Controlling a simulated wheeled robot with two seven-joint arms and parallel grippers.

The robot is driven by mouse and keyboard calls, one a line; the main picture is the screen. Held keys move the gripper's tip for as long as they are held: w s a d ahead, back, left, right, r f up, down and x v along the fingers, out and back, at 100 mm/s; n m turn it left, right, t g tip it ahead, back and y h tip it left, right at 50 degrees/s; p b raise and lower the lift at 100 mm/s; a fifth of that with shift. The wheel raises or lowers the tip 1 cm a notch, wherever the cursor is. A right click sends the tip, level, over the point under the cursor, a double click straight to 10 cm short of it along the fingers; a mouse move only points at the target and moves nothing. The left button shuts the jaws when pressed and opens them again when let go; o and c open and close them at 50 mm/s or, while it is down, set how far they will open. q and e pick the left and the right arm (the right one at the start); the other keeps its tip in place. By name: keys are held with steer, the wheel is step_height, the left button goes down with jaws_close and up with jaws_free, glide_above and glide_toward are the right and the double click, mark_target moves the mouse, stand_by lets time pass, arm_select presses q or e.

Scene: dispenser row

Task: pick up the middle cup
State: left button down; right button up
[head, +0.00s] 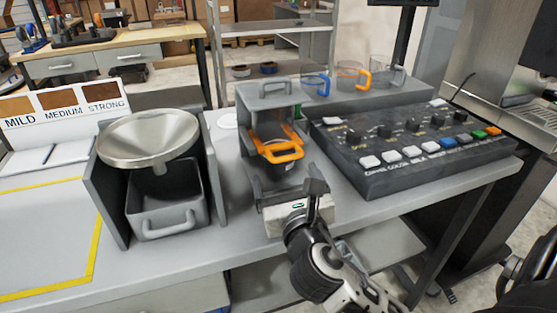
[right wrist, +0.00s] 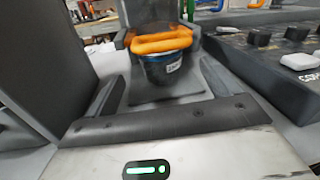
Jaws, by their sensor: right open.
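Three clear cups stand in a row on a grey ledge at the back in the head view. The left cup (head: 316,84) has a blue handle, the middle cup (head: 350,78) an orange one, and the right cup (head: 387,76) a grey one. My right gripper (head: 289,187) is open and empty, well in front of the cups and low before the grey dispenser (head: 264,94). In the right wrist view its fingers (right wrist: 163,90) are spread before a dark container (right wrist: 166,70) with an orange handle (right wrist: 161,41). My left gripper is not in view.
A funnel (head: 150,138) over a grey drawer stands left of the dispenser. A button panel (head: 410,145) lies to the right, in front of the cups. A strength sign (head: 65,108) and yellow-lined area are at far left.

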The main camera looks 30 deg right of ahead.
mark_target(282, 165)
steer(key=x, duration=0.6)
steer(key=shift+w+d+r, duration=0.1)
steer(key=shift+w, duration=0.05)
steer(key=c, duration=1.1)
steer(key=shift+p, duration=0.3)
